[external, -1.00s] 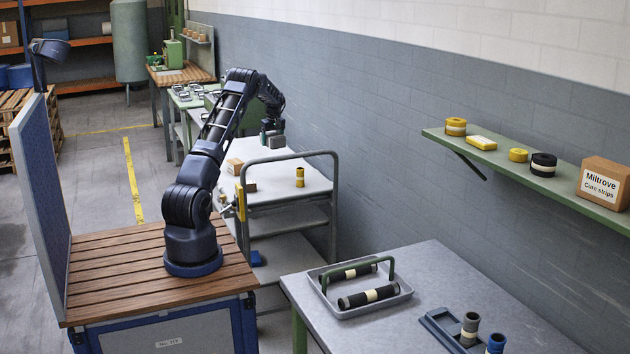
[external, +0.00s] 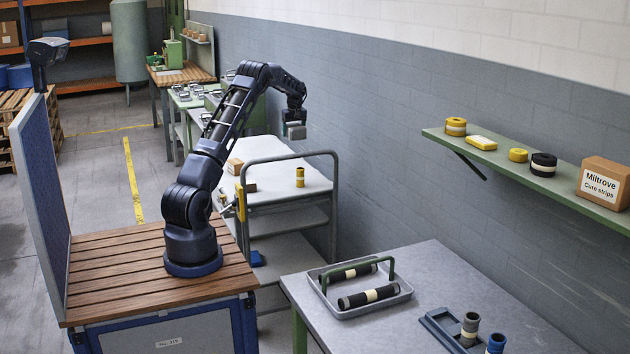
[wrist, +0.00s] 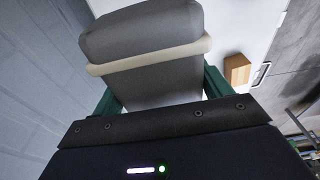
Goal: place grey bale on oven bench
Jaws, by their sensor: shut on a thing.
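The grey bale (wrist: 150,45) has a cream band around it and fills the upper middle of the wrist view. My gripper (wrist: 160,100) is shut on it, with a green finger on each side. In the external view the bale (external: 297,132) hangs under my gripper (external: 294,122), in the air above the far end of the white-topped cart, near the grey wall. I cannot tell for sure which surface is the oven bench.
A grey table (external: 450,270) holds a tray (external: 345,308) of black rolls. A green shelf (external: 500,158) juts from the wall.

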